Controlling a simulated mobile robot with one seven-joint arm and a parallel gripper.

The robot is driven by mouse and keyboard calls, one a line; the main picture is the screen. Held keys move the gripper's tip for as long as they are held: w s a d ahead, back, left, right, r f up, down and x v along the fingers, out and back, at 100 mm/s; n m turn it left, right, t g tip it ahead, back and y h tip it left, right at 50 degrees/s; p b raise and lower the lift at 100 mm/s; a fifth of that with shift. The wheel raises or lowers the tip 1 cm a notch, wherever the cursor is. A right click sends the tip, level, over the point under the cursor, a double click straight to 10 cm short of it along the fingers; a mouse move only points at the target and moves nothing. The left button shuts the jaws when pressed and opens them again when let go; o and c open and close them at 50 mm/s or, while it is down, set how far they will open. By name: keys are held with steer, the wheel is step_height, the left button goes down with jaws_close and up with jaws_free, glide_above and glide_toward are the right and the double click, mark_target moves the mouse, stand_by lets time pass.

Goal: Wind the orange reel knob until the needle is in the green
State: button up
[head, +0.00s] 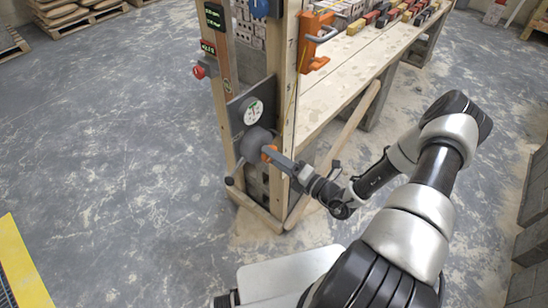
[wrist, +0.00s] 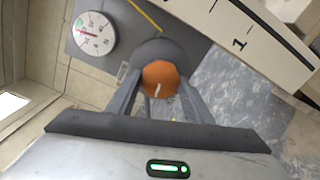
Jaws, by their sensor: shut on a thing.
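The orange reel knob (wrist: 160,79) sits on the front of a round grey reel housing (wrist: 180,52) and carries a pale mark on its face. My gripper (wrist: 160,92) has one finger on each side of the knob and is shut on it. In the head view the gripper (head: 271,155) reaches the knob from the right and hides part of it. The white round gauge (wrist: 95,35) is on the grey panel beside the reel. It also shows in the head view (head: 253,111).
The grey panel (head: 236,118) is fixed to a wooden post frame. A red button (head: 199,72) and small displays are on the left post. An orange clamp (head: 316,42) and a wooden bench (head: 345,67) with coloured blocks stand right of it.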

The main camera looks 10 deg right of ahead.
steer(key=o, duration=1)
steer(key=shift+o, duration=0.2)
steer(key=shift+s, duration=0.1)
steer(key=v, duration=1.7)
steer(key=shift+s, duration=0.15)
steer(key=shift+d+r, duration=0.1)
